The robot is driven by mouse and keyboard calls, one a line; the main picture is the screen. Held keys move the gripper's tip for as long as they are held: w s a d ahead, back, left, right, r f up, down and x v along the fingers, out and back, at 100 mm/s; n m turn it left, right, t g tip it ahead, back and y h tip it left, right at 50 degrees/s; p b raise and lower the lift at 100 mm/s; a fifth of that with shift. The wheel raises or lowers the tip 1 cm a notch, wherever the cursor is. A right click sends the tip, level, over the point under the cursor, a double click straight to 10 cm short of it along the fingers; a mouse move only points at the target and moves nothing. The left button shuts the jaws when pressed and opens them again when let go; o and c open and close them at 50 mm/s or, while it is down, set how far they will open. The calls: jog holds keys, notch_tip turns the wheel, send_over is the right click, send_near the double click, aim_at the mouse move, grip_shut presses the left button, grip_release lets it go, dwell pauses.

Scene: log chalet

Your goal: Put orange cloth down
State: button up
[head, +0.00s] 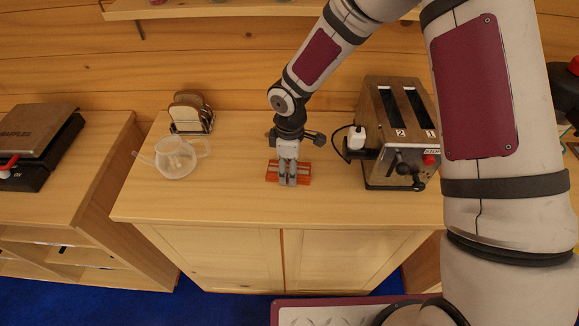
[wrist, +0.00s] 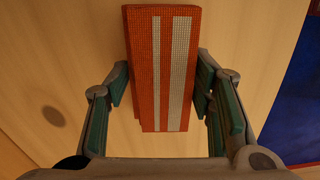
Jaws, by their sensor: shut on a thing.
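The orange cloth (head: 303,172) is a folded block with pale stripes. In the head view it is at the middle of the wooden counter, partly hidden behind my gripper (head: 287,182). In the wrist view the cloth (wrist: 160,70) lies lengthwise between the two green-padded fingers of my gripper (wrist: 163,88). My gripper points down and is shut on the cloth. The cloth is close to the counter top, but I cannot tell whether it touches it.
A glass teapot (head: 176,158) and a toast rack with toast (head: 190,114) stand left of the cloth on the counter (head: 235,200). A toaster (head: 395,130) stands to the right. The counter is clear around the cloth. A waffle maker (head: 38,140) sits on the left cabinet.

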jog(key=shift+f, duration=0.2)
jog(key=o, duration=1.3)
notch_tip(320, 180, up, 13)
jog(key=b, duration=0.2)
jog(key=s+d+r+m+t+h, duration=0.1)
jog(key=s+d+r+m+t, duration=0.2)
jog(key=d+r, duration=0.5)
jog(key=shift+s+d+r+m+t+y, duration=0.15)
jog(key=shift+s+d+r+m+t, duration=0.3)
jog(key=shift+s+d+r+m, duration=1.7)
jog(key=shift+s+d+r+m+t+y, duration=0.3)
jog(key=shift+s+d+r+m, duration=1)
jog(key=shift+s+r+m, duration=1.6)
jog(key=shift+s+d+r+m+t+y, duration=0.1)
jog(key=shift+s+d+r+m+t, duration=0.45)
jog(key=shift+s+d+r+m, duration=2)
jog(key=shift+s+a+f+n, duration=0.8)
jog(key=shift+s+f+n, duration=0.1)
jog(key=shift+f, duration=0.15)
